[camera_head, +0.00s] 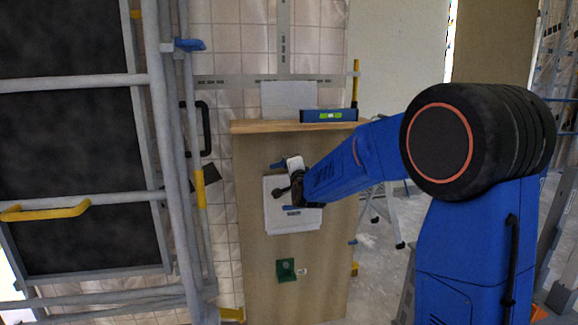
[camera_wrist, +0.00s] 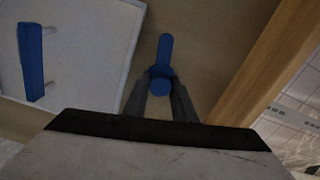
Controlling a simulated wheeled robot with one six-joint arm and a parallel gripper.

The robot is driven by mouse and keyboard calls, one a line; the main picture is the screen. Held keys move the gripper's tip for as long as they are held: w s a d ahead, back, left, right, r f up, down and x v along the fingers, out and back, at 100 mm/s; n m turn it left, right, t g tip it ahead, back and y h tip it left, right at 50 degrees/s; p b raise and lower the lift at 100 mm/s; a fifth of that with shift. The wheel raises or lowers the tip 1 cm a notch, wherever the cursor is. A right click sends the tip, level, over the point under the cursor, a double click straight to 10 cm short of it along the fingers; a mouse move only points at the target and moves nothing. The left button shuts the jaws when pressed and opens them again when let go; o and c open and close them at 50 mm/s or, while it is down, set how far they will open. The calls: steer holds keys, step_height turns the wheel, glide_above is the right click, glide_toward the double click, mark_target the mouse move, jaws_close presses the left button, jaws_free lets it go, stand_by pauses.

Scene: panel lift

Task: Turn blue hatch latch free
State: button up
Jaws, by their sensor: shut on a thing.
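The blue latch (camera_wrist: 164,52) is a short bar with a rounded knob, mounted on the wooden panel beside the white hatch (camera_wrist: 85,30). In the wrist view the bar points up, away from my gripper (camera_wrist: 161,88), whose two dark fingers are shut on the knob end. In the head view the latch (camera_head: 277,165) shows as a small blue piece above the hatch (camera_head: 292,224), partly hidden by my gripper. The hatch lies flat against the panel. Its blue handle (camera_wrist: 32,62) shows at left in the wrist view, and nothing holds it.
The wooden panel (camera_head: 255,240) has a ledge on top with a blue spirit level (camera_head: 328,115). A green fitting (camera_head: 286,270) sits below the hatch. Grey scaffold tubes (camera_head: 165,150) stand close at left. A stepladder (camera_head: 385,215) stands behind at right.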

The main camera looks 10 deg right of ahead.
steer(key=m, duration=0.4)
steer(key=shift+f+m, duration=0.15)
steer(key=shift+m, duration=0.15)
steer(key=shift+f+m, duration=0.1)
steer(key=shift+m, duration=1.7)
steer(key=shift+o, duration=0.2)
steer(key=o, duration=1)
steer(key=shift+o, duration=0.2)
steer(key=shift+s, duration=0.1)
